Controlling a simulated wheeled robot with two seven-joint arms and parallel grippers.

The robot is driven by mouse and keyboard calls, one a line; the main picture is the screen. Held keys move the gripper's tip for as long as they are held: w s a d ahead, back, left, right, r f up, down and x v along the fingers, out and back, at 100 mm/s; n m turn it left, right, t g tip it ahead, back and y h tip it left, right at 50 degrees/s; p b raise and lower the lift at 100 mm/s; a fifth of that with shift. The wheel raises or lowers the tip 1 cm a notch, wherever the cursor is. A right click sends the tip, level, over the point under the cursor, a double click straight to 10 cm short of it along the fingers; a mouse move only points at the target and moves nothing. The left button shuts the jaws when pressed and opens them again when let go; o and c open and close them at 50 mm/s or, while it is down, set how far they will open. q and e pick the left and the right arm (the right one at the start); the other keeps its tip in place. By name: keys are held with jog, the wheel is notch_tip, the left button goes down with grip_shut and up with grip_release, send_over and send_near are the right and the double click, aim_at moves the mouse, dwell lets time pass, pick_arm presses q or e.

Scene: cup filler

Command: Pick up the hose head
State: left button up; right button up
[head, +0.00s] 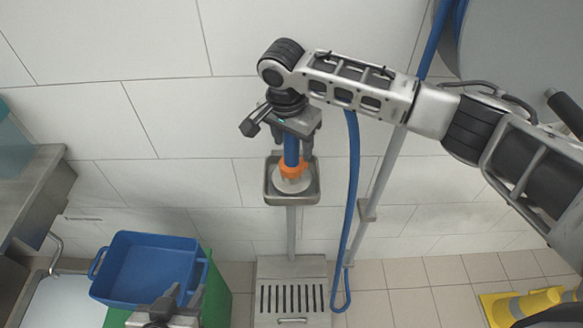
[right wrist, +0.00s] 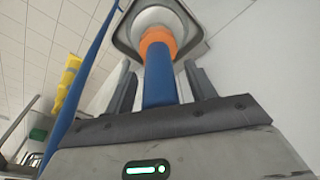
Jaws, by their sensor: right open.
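The hose head has a blue handle (head: 291,150), an orange collar (head: 292,170) and a pale round head (head: 291,184). It rests in a square metal holder (head: 268,199) on a post against the wall. My right gripper (head: 292,155) is open above the holder, with the blue handle between its fingers. In the right wrist view, the blue handle (right wrist: 160,80) stands between the two dark fingers of the gripper (right wrist: 161,88), with a gap showing on both sides. My left gripper (head: 172,305) is partly in view at the bottom edge; its opening is unclear.
A blue tub (head: 150,262) stands at lower left, partly over a green bin (head: 217,293). A blue hose (head: 352,190) hangs beside a metal pole (head: 380,185) right of the holder. A grated metal base (head: 291,268) is below. A yellow object (head: 525,303) lies on the floor at lower right.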

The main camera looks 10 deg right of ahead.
jog(key=c, duration=1)
jog(key=shift+c, duration=0.2)
jog(key=shift+r, duration=0.15)
